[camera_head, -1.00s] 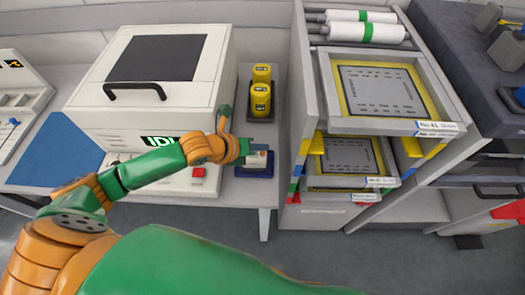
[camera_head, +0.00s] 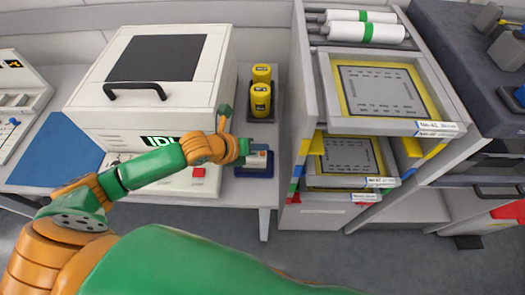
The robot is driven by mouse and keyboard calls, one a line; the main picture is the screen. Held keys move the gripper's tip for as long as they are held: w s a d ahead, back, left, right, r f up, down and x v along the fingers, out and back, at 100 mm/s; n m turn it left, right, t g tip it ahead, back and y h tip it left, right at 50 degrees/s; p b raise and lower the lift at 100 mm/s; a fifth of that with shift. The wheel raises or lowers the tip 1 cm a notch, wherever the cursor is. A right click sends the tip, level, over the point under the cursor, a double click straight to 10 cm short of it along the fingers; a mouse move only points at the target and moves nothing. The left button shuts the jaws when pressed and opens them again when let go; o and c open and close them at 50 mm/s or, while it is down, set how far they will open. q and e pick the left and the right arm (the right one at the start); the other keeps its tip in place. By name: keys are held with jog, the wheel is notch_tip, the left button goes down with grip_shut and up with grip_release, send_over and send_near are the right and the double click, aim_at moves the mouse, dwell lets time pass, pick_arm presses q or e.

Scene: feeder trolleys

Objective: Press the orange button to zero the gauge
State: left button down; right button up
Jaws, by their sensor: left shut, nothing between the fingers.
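The gauge (camera_head: 257,164) is a small grey-white device on a dark blue base, on the table's right end beside the large white machine. My left gripper (camera_head: 262,147) reaches in from the left and is shut and empty. It is at the upper edge of the gauge and overlaps it in the picture. I cannot tell whether it touches. The orange button is too small and too covered by the gripper to make out clearly. My right gripper is not in view.
The white machine (camera_head: 150,125) with a black handle and red button (camera_head: 198,172) stands left of the gauge. Yellow cans (camera_head: 260,100) stand behind the gauge. A grey rack (camera_head: 296,120) with framed trays is close on the right. A blue mat (camera_head: 60,150) lies at left.

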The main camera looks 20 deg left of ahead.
aim_at(260, 157)
pick_arm(q)
jog(key=shift+f, duration=0.1)
jog(key=shift+f, duration=0.3)
jog(key=shift+f+b, duration=0.4)
dwell(0.5)
jog(key=shift+r, duration=0.15)
jog(key=shift+r+p, duration=0.7)
jog(key=shift+p, duration=0.25)
notch_tip(260, 157, up, 5)
jog(key=p, duration=0.5)
